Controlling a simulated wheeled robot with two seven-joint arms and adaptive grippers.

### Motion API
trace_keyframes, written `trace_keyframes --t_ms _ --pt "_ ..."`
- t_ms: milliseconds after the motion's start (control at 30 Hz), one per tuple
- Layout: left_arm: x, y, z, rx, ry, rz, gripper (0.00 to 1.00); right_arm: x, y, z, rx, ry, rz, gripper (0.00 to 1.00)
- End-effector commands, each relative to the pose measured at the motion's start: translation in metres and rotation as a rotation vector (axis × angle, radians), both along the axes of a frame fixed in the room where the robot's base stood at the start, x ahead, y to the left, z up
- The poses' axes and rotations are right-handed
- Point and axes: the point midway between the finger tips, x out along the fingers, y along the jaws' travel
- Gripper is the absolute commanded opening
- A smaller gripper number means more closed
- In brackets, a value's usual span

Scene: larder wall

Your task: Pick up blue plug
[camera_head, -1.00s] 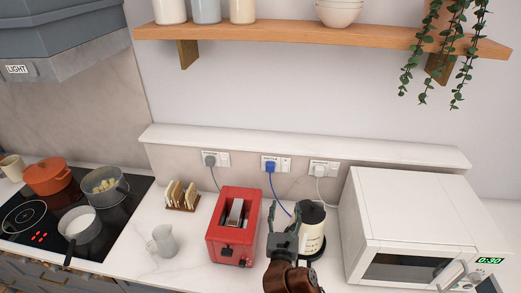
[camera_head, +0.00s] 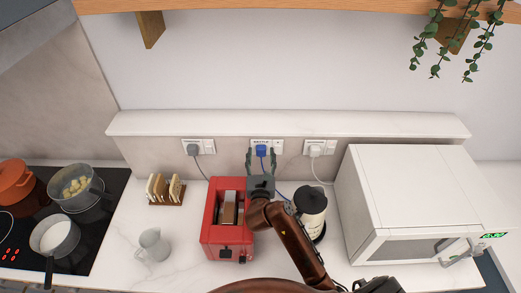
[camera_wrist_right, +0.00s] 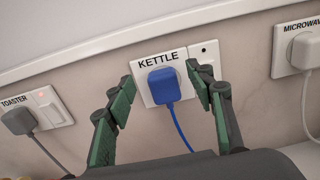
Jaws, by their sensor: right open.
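The blue plug (camera_head: 261,151) sits in the wall socket labelled KETTLE (camera_wrist_right: 160,60), and its blue cord hangs down towards the cream and black kettle (camera_head: 311,208). In the right wrist view the plug (camera_wrist_right: 164,88) is between the fingers, near the fingertips. My right gripper (camera_head: 261,160) is open, with one finger to each side of the plug. In the right wrist view a gap shows between each fingertip and the plug. My left gripper is not in view.
A grey plug (camera_wrist_right: 18,121) in the TOASTER socket is to the left, a white plug (camera_wrist_right: 303,50) in the MICROWAVE socket to the right. A ledge (camera_head: 285,124) runs above the sockets. The red toaster (camera_head: 212,235) stands below my right gripper; the microwave (camera_head: 410,190) is at right.

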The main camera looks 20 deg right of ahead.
Motion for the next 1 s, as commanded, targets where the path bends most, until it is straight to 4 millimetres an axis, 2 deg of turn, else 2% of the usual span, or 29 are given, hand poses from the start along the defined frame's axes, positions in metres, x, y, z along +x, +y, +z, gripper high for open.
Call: trace_keyframes --t_ms 100,200,467,1000 --pt "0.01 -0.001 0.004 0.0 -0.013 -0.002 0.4 0.016 -0.008 0.0 -0.002 0.0 -0.001 0.49" --pt "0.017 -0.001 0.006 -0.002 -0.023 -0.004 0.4 0.023 -0.011 0.0 -0.001 0.0 0.0 0.49" --pt "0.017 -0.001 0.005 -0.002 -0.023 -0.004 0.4 0.024 -0.011 -0.001 0.001 0.0 0.0 0.49" --pt "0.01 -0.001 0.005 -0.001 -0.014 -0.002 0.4 0.024 -0.011 -0.001 0.0 0.001 0.0 0.12"
